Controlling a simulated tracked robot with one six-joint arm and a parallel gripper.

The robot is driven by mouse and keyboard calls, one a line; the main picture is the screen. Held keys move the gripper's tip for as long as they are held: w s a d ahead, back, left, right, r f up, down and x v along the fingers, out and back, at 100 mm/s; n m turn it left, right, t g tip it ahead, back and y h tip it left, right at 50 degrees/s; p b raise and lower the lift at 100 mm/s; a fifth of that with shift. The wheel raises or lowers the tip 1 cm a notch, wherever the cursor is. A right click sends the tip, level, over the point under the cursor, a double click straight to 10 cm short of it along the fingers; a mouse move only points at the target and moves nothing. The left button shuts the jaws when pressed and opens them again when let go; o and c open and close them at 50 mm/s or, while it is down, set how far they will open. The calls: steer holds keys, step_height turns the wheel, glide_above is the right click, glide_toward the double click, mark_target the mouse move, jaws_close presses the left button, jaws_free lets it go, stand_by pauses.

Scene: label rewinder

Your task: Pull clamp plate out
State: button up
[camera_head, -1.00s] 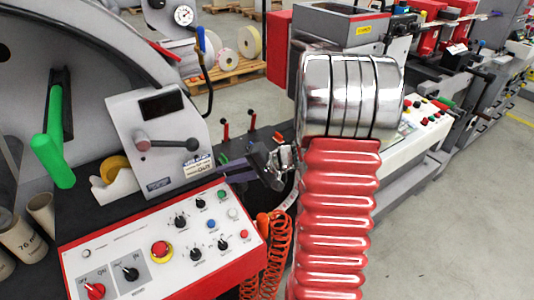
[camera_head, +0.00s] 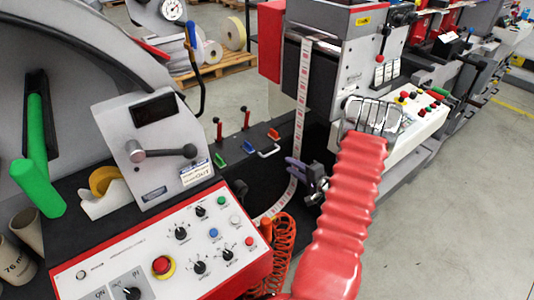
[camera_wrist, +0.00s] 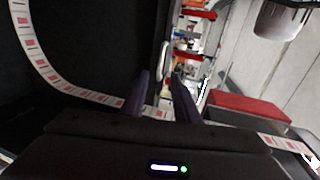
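My gripper (camera_head: 293,164) is to the right of the dark table (camera_head: 240,175), with its purple fingers pointing left. In the wrist view its fingers (camera_wrist: 160,98) stand apart with a gap and nothing held between them. I cannot single out the clamp plate for certain. A pale U-shaped handle (camera_head: 269,151) sits on the dark table, a little left of my fingertips and apart from them. A pale rounded piece (camera_wrist: 164,62) lies ahead of the finger gap in the wrist view; I cannot tell whether it is this handle.
Two red levers (camera_head: 246,117), a green tab (camera_head: 220,160) and a blue tab (camera_head: 273,134) stand on the table. A printed label strip (camera_head: 302,90) hangs close to my fingers. The control panel (camera_head: 170,250) and an orange coiled hose (camera_head: 283,240) are in front.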

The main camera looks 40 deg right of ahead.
mark_target(271, 153)
steer(key=shift+w+a, duration=0.1)
steer(key=shift+w, duration=0.05)
steer(key=x, duration=1.3)
steer(key=shift+w, duration=0.35)
